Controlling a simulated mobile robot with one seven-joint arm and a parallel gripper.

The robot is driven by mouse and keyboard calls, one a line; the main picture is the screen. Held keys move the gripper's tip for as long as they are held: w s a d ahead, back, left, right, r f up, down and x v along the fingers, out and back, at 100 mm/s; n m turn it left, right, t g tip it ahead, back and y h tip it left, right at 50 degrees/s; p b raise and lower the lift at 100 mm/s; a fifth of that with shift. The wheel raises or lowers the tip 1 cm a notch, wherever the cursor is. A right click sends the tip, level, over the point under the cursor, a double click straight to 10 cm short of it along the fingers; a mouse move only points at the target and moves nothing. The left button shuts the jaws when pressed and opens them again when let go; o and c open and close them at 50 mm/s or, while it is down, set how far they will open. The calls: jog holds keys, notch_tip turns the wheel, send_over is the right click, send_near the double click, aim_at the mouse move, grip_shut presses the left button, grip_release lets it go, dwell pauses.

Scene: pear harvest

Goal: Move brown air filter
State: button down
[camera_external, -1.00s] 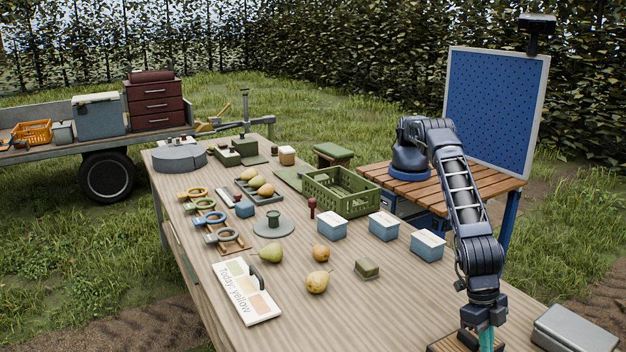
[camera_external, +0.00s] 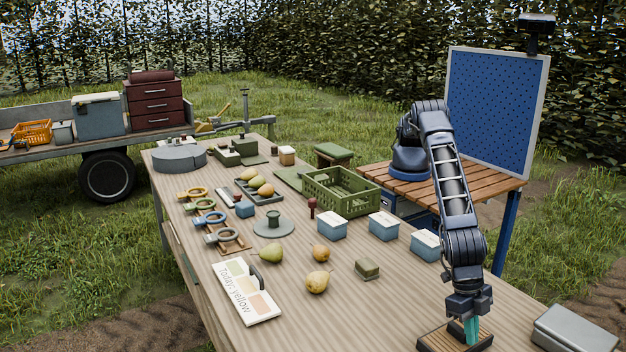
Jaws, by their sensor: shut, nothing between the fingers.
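A flat brown piece with a dark, ribbed-looking top (camera_external: 432,341) lies at the near right end of the table; it may be the brown air filter, but I cannot tell for sure. A small dark upright part (camera_external: 456,330) stands on it. My gripper (camera_external: 471,331), with teal fingers, points down over this piece. Its fingers are shut and hold nothing. I cannot tell whether the fingertips touch the piece. My gripper and wrist hide part of it.
A grey metal case (camera_external: 573,331) sits at the right. Blue boxes with pale lids (camera_external: 384,226), a small olive block (camera_external: 367,268), loose pears (camera_external: 317,281) and a green crate (camera_external: 335,207) stand farther up the table. Bare tabletop (camera_external: 370,315) lies left of my gripper.

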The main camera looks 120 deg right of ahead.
jog(key=d, duration=1.7)
jog(key=shift+d, duration=0.1)
